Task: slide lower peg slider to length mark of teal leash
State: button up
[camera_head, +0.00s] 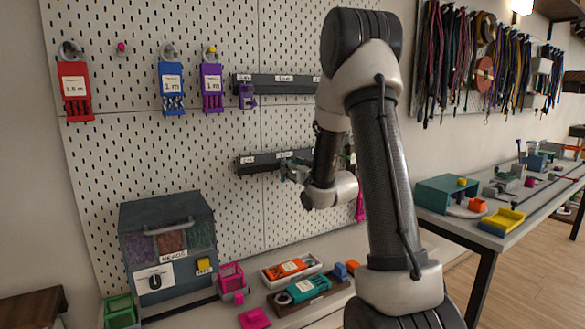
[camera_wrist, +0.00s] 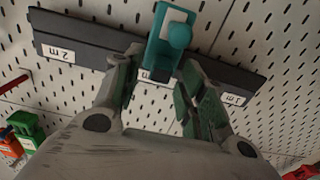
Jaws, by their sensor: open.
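The lower peg slider is a teal block with a round knob (camera_wrist: 172,45) on the dark lower rail (camera_wrist: 85,40) in the wrist view. It sits near the rail's middle, over a partly covered label, between the "2 m" label (camera_wrist: 58,52) at left and the "1 m" label (camera_wrist: 233,99) at right. My gripper (camera_wrist: 162,66) is open, one fingertip on each side of the slider; contact cannot be told. In the head view my gripper (camera_head: 290,170) is at the lower rail (camera_head: 262,160) and hides part of it. A teal bundle (camera_head: 308,288) lies in a tray on the bench.
The upper rail (camera_head: 285,83) carries a purple slider (camera_head: 247,96). Red (camera_head: 75,92), blue (camera_head: 172,88) and purple (camera_head: 212,88) leash packs hang at left on the pegboard (camera_head: 140,150). A bead box (camera_head: 167,243) stands below. A magenta item (camera_head: 360,205) hangs right of my gripper.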

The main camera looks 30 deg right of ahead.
jog(key=shift+w, duration=0.35)
grip_shut()
jog(key=d, duration=1.4)
jog(key=shift+w+d, duration=0.2)
jog(key=shift+w, duration=0.05)
grip_release()
jog(key=shift+d, duration=0.15)
jog(key=shift+s, duration=0.1)
